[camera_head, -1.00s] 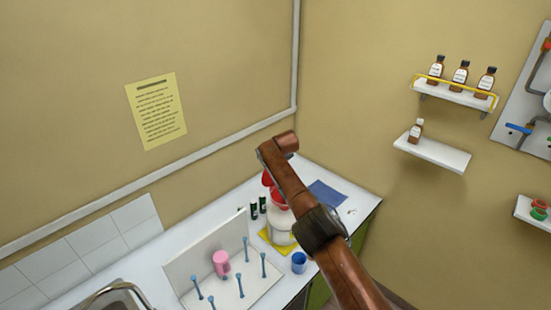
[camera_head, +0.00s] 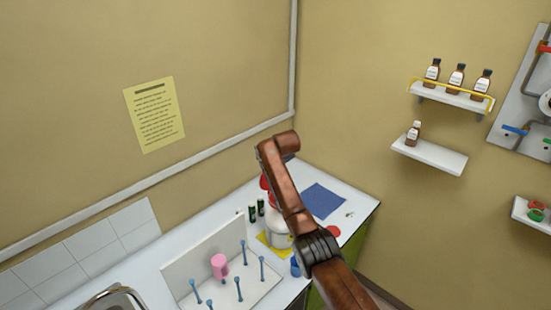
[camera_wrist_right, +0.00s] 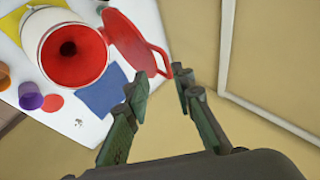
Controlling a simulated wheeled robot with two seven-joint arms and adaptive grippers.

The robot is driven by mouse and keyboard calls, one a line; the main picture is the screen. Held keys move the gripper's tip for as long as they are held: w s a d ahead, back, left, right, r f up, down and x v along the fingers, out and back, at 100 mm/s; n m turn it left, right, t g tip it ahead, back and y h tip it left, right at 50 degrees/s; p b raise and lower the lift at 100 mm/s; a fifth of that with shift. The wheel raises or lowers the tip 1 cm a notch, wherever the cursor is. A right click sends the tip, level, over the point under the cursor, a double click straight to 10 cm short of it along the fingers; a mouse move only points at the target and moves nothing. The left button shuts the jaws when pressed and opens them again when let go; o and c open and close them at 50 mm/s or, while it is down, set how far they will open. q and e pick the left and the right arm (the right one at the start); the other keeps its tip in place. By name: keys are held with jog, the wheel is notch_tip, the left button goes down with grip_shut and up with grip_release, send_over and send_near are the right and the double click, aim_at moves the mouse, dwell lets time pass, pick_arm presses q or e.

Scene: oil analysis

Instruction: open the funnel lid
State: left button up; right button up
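The red funnel (camera_wrist_right: 88,68) sits on a white container (camera_wrist_right: 42,22) in the right wrist view. Its red lid (camera_wrist_right: 128,38) stands swung away from the funnel's mouth, so the inside and dark hole show. My right gripper (camera_wrist_right: 160,78) is open, with its fingertips apart close to the lid's outer handle end; I cannot tell whether they touch it. In the head view the container (camera_head: 278,240) and a bit of the red lid (camera_head: 264,182) show behind my right arm, which hides most of the funnel. My left gripper is not in view.
A blue sheet (camera_head: 322,201) lies on the white counter, with a red disc (camera_head: 333,232) nearby. A pegged drying rack (camera_head: 205,262) with a pink mug (camera_head: 219,266) stands left. Dark small bottles (camera_head: 256,211) stand behind the container.

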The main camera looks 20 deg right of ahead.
jog(key=v, duration=0.2)
jog(key=shift+s+r, duration=0.25)
jog(key=shift+r, duration=0.05)
